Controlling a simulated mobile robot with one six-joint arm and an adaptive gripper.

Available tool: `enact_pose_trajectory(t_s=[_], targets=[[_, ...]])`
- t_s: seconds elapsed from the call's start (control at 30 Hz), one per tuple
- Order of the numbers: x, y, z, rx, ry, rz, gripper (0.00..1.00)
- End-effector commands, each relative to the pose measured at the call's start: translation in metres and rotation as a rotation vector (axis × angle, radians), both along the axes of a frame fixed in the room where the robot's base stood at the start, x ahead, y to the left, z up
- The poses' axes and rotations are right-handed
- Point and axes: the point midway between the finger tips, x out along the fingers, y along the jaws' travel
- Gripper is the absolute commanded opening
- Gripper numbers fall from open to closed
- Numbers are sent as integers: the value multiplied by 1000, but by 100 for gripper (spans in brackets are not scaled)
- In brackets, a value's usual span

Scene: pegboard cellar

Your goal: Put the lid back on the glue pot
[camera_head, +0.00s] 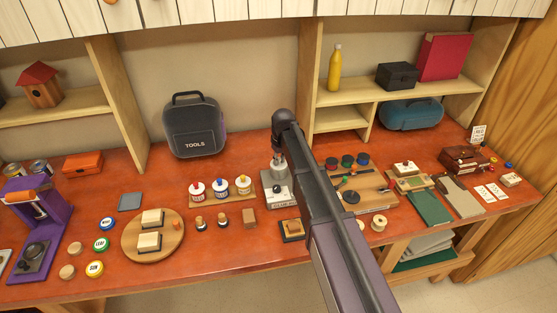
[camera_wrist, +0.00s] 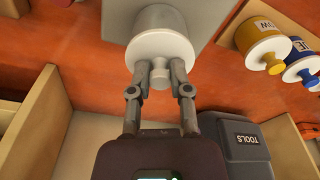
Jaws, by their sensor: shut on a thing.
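The lid (camera_wrist: 160,48) is white and round with a small knob. In the wrist view my gripper (camera_wrist: 162,72) is shut on that knob, one finger on each side. The glue pot (camera_wrist: 160,16) is a pale cylinder directly behind the lid, over a grey plate. The lid looks in line with the pot; I cannot tell whether it rests on it or hangs just above. In the head view my gripper (camera_head: 280,164) points down at the small grey glue stand (camera_head: 280,198), and my arm hides part of the bench to its right.
A dark tool bag (camera_head: 193,128) stands behind. Tools and boards crowd the right.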

Motion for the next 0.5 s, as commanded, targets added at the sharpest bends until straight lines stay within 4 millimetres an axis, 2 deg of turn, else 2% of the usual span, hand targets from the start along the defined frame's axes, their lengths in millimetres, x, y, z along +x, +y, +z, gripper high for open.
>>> enact_pose_trajectory(t_s=[0.23, 0.27, 0.37, 0.4, 0.5], targets=[[0, 0, 0, 0, 0, 0, 5], [0, 0, 0, 0, 0, 0, 31], [0, 0, 0, 0, 0, 0, 61], [0, 0, 0, 0, 0, 0, 65], [0, 0, 0, 0, 0, 0, 65]])
